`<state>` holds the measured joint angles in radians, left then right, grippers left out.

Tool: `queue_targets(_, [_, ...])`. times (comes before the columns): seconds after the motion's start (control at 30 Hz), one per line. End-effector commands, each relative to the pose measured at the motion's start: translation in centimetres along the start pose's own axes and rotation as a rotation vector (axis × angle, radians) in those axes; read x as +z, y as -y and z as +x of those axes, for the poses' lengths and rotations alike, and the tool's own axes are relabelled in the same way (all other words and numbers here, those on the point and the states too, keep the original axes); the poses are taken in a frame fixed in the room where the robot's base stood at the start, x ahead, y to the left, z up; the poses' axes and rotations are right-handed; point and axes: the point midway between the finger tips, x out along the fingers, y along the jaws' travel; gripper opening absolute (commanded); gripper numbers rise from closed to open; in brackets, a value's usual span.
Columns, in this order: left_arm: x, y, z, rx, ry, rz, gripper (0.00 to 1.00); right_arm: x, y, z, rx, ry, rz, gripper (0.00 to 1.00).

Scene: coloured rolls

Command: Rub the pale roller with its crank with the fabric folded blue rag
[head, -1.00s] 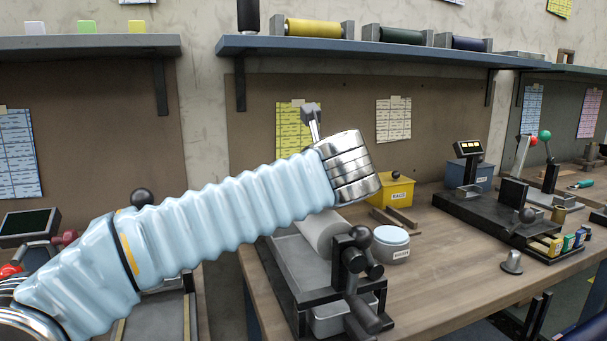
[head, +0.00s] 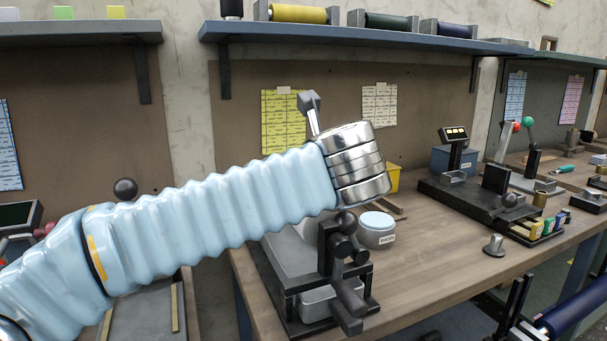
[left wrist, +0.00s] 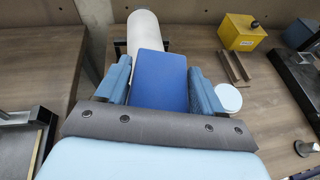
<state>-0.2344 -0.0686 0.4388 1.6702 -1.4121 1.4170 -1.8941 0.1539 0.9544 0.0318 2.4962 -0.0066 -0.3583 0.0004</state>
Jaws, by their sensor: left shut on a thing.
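In the left wrist view, my left gripper (left wrist: 162,88) is shut on the folded blue rag (left wrist: 160,70), a flat blue rectangle between its two blue fingers. The pale roller (left wrist: 149,28) lies just beyond the rag's far edge; I cannot tell whether they touch. In the head view, my left arm hides the fingers, the rag and most of the roller (head: 305,231). The roller lies in a dark stand, with its black crank (head: 346,262) at the front end. My right gripper is in neither view.
A white round tub (head: 376,229) stands right of the stand. A yellow rags box (left wrist: 240,32) is behind it, mostly hidden in the head view. A black machine (head: 470,200) stands farther right. Bare bench (head: 435,255) lies between. A shelf with rolls (head: 340,38) hangs above.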

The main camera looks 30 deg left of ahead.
Motion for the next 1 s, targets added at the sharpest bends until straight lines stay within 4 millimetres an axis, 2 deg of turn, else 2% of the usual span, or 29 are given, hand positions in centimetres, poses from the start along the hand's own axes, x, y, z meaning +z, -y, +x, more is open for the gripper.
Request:
queue_targets(0.23, [0.9,-0.6,2.3,0.002,0.0,-0.002,0.33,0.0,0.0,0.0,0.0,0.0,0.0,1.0])
queue_targets(0.47, [1.2,-0.8,3.1,0.002,0.001,-0.002,0.33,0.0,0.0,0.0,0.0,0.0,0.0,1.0])
queue_targets(0.8, [1.9,-1.4,5.9,0.002,0.002,-0.002,0.33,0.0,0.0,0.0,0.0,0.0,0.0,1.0])
queue_targets(1.0, [2.1,-1.5,6.6,0.003,0.0,-0.002,0.33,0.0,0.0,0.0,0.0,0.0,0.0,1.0])
